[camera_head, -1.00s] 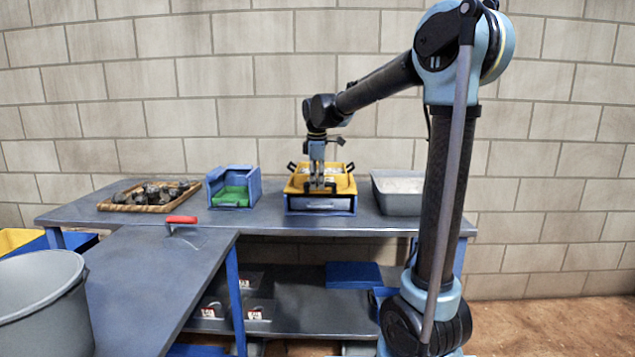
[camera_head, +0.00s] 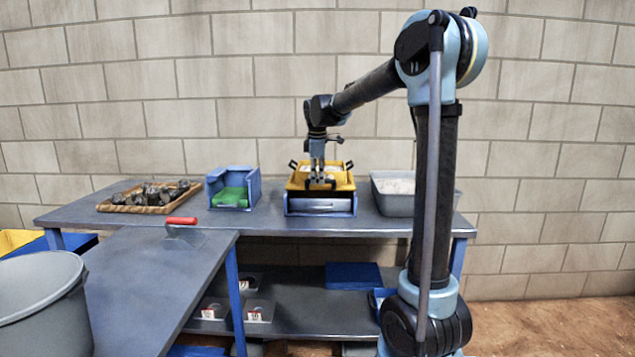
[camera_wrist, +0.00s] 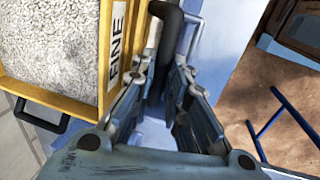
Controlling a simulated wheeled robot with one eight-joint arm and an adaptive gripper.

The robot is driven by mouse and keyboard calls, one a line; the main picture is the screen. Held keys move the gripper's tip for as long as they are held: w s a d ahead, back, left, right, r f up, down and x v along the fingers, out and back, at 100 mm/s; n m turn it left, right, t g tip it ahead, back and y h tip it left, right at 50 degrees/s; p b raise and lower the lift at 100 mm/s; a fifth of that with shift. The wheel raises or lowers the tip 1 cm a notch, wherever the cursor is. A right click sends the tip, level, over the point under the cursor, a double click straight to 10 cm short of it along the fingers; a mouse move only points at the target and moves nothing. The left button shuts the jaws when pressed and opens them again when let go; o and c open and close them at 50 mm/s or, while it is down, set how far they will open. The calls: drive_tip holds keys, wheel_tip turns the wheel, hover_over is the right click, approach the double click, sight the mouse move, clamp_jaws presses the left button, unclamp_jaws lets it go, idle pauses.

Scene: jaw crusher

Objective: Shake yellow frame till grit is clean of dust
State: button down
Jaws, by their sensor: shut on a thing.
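The yellow frame (camera_head: 345,180) sits over a blue stand with a pale front (camera_head: 320,207) on the back bench; I cannot tell whether they touch. In the wrist view the yellow frame (camera_wrist: 60,97) holds pale grey grit (camera_wrist: 50,40) and bears a "FINE" label (camera_wrist: 116,40). My gripper (camera_head: 318,184) is at the frame's near side. In the wrist view my gripper (camera_wrist: 165,75) is closed around the frame's dark handle (camera_wrist: 168,22). Another dark handle (camera_wrist: 42,122) is free. How dusty the grit is, I cannot tell.
A grey tub of pale material (camera_head: 412,200) stands right of the frame. A blue box with a green inside (camera_head: 233,188) stands left, then a wooden tray of dark rocks (camera_head: 150,197). A red-handled tool (camera_head: 182,226) lies on the front bench (camera_head: 150,280). A grey bucket (camera_head: 45,300) is nearest.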

drive_tip(key=shift+w, duration=0.3)
drive_tip(key=c, duration=1.6)
unclamp_jaws()
drive_tip(key=shift+o, duration=0.2)
drive_tip(key=shift+r, duration=0.15)
wheel_tip(320, 180, up, 11)
drive_tip(key=s, duration=0.2)
drive_tip(key=shift+r, duration=0.2)
drive_tip(key=shift+s, duration=0.1)
